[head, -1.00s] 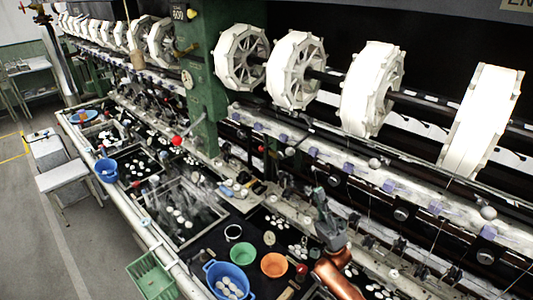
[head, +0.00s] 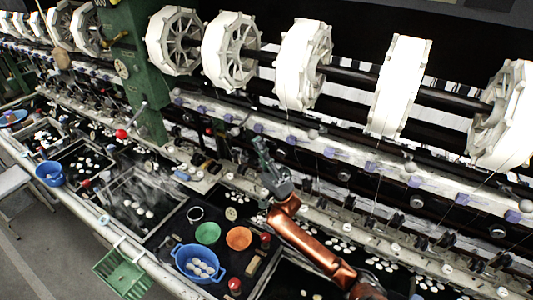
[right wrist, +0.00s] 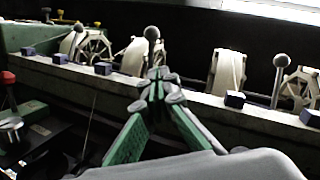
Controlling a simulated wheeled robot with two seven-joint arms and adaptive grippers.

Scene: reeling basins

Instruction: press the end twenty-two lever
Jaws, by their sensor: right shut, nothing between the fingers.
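My right gripper (head: 260,143) reaches up from the lower right in the head view, its fingers shut and empty, in front of the long pale rail. It also shows in the right wrist view (right wrist: 158,75), green fingers together. A grey ball-topped lever (right wrist: 152,33) stands just behind the fingertips in that view; whether they touch cannot be told. Another ball-topped lever (right wrist: 280,60) stands to the right. In the head view, grey knobs (head: 313,134) sit along the rail. No readable number marks which lever is end twenty-two. My left gripper is not in view.
White reels (head: 303,65) hang on a shaft behind the rail. A green post (head: 135,70) with a red-knobbed handle (head: 122,134) stands left. Below are a blue basin (head: 183,262), a green bowl (head: 207,233), an orange bowl (head: 239,238) and wet basins with cocoons.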

